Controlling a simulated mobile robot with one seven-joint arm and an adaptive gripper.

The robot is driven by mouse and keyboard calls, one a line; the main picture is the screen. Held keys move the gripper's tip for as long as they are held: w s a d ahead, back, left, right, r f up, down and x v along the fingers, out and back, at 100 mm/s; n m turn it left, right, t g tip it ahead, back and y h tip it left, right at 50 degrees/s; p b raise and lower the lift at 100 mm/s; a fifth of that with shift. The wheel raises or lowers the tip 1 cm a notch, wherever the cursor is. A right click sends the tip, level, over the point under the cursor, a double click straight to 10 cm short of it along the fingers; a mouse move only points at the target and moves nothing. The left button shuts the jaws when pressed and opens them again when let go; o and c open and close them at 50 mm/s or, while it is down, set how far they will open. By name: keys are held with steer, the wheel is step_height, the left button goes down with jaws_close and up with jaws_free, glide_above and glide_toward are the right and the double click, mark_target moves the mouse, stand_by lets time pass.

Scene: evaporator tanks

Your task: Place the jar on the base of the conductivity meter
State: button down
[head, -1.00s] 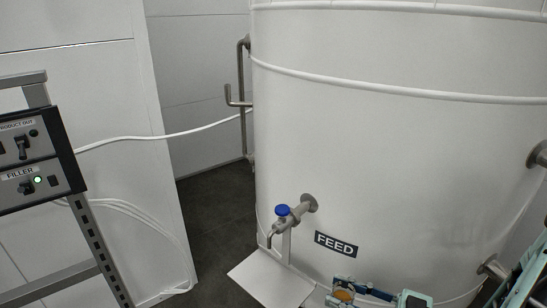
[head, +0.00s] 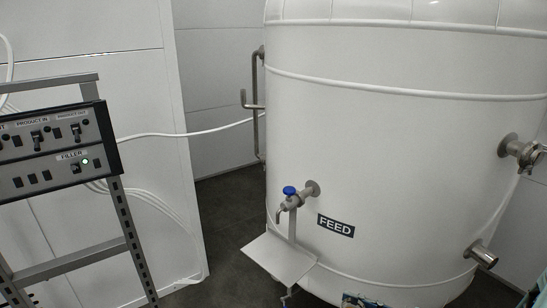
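No jar can be made out now, and no conductivity meter is in view.
A large white tank (head: 400,150) labelled FEED has a blue-handled tap (head: 290,191) above a small white shelf (head: 280,258). A control panel (head: 55,150) on a metal frame stands at left. Dark floor (head: 222,205) is clear between the wall panel and tank.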

steer(key=w+a+r+m+t+h, duration=0.1)
steer(key=w+r+m+t+h, duration=0.25)
steer(key=w, duration=0.45)
steer(key=w+a+r+m+t+h, duration=0.1)
steer(key=w+r+m+t+h, duration=0.15)
steer(key=w+h, duration=0.4)
steer(key=w+a+r+m+t+h, duration=0.1)
steer(key=w+r+m+t+h, duration=0.2)
steer(key=w, duration=0.7)
steer(key=r+m+h+p, duration=0.1)
steer(key=r+p, duration=0.6)
steer(key=r+m+h+p, duration=0.1)
steer(key=r+p, duration=0.6)
steer(key=r, duration=0.1)
steer(key=r+m+p, duration=0.1)
steer(key=r+p, duration=0.6)
steer(key=r, duration=0.1)
steer(key=shift+w+r+h, duration=0.2)
steer(key=shift+w+h, duration=0.05)
steer(key=shift+h, duration=0.15)
steer(key=shift+a, duration=0.15)
